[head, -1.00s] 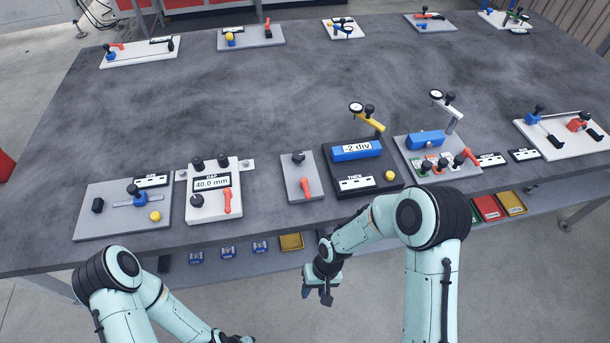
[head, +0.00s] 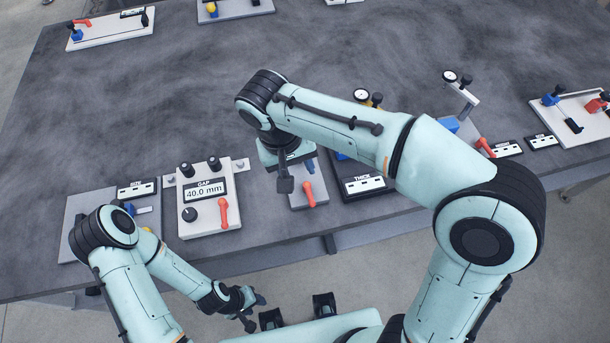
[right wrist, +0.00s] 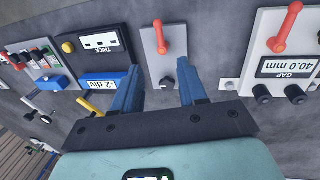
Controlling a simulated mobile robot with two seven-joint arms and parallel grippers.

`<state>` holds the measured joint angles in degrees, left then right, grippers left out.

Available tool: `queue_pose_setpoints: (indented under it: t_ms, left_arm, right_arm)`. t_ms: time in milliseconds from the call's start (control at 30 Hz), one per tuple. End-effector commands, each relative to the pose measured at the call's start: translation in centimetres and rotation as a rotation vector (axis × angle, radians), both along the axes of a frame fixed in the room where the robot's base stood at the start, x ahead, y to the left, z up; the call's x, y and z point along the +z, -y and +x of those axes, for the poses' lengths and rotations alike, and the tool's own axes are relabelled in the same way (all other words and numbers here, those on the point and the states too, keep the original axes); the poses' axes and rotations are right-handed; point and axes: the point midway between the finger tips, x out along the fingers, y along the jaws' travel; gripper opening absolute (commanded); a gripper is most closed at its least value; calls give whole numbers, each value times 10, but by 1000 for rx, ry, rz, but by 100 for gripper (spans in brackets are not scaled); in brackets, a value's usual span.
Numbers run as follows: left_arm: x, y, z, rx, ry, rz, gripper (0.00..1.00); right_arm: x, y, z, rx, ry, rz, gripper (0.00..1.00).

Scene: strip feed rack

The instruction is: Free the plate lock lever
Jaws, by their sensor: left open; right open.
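A small grey plate (head: 297,199) carries an orange-red lever (head: 309,194). In the right wrist view its lever (right wrist: 160,38) lies beyond my fingertips, and its black knob (right wrist: 167,83) shows between them. To the left, the white GAP fixture (head: 191,221) reads 40.0 mm and has its own orange-red lever (head: 223,213). I cannot tell which lever is the plate lock. My right gripper (head: 298,177) is open and empty above the small grey plate, hiding its upper part. My left gripper (head: 254,312) is open and empty in front of the table edge.
The dark THICK fixture (head: 364,187) stands close to the right of the small plate, partly behind my right arm. Another fixture (head: 92,205) at left is partly covered by my left arm. The table's middle (head: 180,90) is clear.

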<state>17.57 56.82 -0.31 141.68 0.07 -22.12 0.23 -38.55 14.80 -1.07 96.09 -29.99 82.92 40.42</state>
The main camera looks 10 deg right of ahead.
Motion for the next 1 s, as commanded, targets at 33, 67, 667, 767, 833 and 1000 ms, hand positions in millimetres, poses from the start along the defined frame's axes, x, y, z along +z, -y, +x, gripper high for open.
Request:
queue_pose_setpoints:
  t_ms: [33,67,667,767,833,1000]
  left_arm:
    - [-2,0,-2,0,-3,0,43]
    - [-2,0,-2,0,-3,0,43]
    - [-20,0,-12,1,-14,0,43]
    - [-21,0,-12,0,-15,0,43]
    - [-21,0,-12,0,-15,0,43]
    - [-21,0,-12,0,-15,0,43]
  right_arm:
    - [-5,1,-1,0,-2,-1,42]
    - [-9,2,-1,-1,-3,-2,42]
    - [-117,23,0,-1,-5,-1,42]
    - [-126,25,1,-1,-4,-1,42]
    - [-129,25,1,0,-3,-1,42]
    - [-131,26,1,0,-2,0,42]
